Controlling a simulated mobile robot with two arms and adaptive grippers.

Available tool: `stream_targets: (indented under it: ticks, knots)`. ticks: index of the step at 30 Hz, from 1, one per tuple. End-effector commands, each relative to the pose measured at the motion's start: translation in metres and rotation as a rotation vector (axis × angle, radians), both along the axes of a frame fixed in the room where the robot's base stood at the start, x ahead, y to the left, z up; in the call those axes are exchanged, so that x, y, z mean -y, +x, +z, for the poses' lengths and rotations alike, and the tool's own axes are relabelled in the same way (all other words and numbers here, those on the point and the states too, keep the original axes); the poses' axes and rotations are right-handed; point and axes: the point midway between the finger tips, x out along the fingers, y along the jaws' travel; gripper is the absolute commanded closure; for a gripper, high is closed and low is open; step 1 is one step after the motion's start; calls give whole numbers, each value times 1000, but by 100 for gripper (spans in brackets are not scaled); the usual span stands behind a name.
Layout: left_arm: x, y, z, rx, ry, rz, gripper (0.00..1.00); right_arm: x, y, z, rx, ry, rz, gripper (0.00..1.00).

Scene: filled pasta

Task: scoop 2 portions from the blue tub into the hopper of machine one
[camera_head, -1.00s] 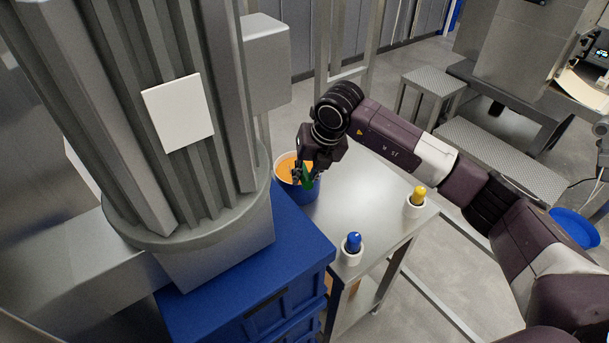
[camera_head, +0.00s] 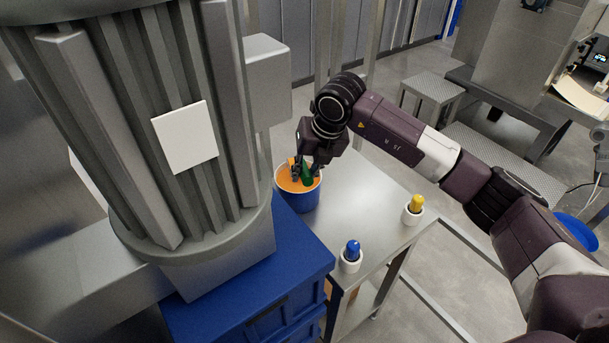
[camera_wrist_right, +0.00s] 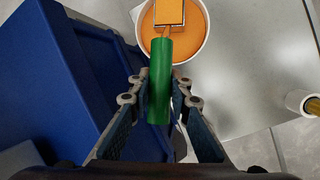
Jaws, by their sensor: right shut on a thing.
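The blue tub (camera_head: 301,200) stands on a steel table, full of an orange filling (camera_head: 285,180). My right gripper (camera_head: 306,174) is over the tub, shut on the green handle of a scoop (camera_head: 308,171). In the right wrist view the green handle (camera_wrist_right: 160,85) lies between the fingers. The scoop's head (camera_wrist_right: 169,12) is over or in the filling and looks orange inside; its depth cannot be told. The tub's pale rim (camera_wrist_right: 204,40) shows around it. My left gripper is not in view. I cannot make out machine one's hopper.
A blue-handled tool (camera_head: 352,248) and a yellow-handled tool (camera_head: 416,203) stand in white holders on the steel table (camera_head: 345,205). Blue crates (camera_head: 240,290) stand beside it. A large ribbed grey machine body (camera_head: 150,130) fills the left. Steel steps (camera_head: 433,83) stand behind.

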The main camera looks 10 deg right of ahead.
Motion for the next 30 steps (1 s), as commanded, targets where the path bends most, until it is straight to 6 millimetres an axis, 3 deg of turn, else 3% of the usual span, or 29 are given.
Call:
stream_targets:
  ticks: [16, 30]
  knots:
    - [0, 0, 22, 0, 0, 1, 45, 0, 1, 47, 3, 2, 0, 100]
    - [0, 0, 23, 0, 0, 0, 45, 0, 0, 50, 2, 1, 0, 100]
